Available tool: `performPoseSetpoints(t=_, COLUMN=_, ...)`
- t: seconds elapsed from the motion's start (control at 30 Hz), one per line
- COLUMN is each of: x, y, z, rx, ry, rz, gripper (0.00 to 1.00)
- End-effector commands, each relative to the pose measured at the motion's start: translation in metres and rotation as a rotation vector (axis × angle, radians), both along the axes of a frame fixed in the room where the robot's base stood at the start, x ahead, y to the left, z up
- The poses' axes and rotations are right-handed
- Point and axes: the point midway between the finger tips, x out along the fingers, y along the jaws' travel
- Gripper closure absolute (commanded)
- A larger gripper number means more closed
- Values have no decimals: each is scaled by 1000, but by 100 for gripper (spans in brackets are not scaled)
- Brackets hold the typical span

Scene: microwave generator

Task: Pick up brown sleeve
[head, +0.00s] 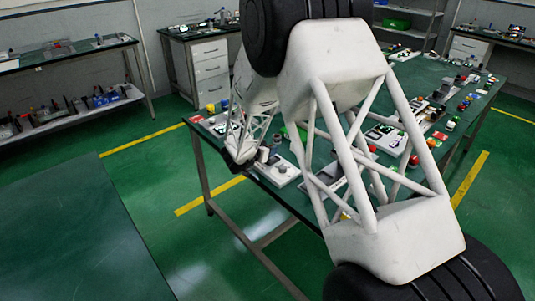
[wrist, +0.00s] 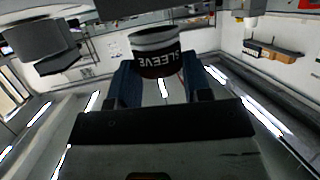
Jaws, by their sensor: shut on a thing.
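My gripper (wrist: 160,78) shows in the wrist view with its two blue fingers closed on a short round sleeve (wrist: 154,48). The sleeve has a black band lettered "SLEEVE", a grey rim and a dark brownish part at its lower end. It sits between the fingertips. In the head view my gripper is small and dark at the near-left part of the green table (head: 270,181), and the sleeve cannot be told apart there. My white arm hides much of the table.
A white board with small parts (head: 283,173) lies by my gripper. More parts and boards crowd the right side of the table. Another green-topped table (head: 75,235) at the front left is bare. A bench with shelves (head: 70,58) stands at the back left.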

Motion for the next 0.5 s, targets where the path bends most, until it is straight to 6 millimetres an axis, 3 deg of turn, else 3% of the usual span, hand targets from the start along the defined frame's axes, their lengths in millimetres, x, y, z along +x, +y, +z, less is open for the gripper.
performPoseSetpoints(t=0.03, x=0, y=0, z=10, rx=2, ry=-3, rz=0, gripper=80)
performPoseSetpoints(t=0.5, x=-74, y=-21, z=15, rx=1, ry=-2, rz=-1, gripper=80)
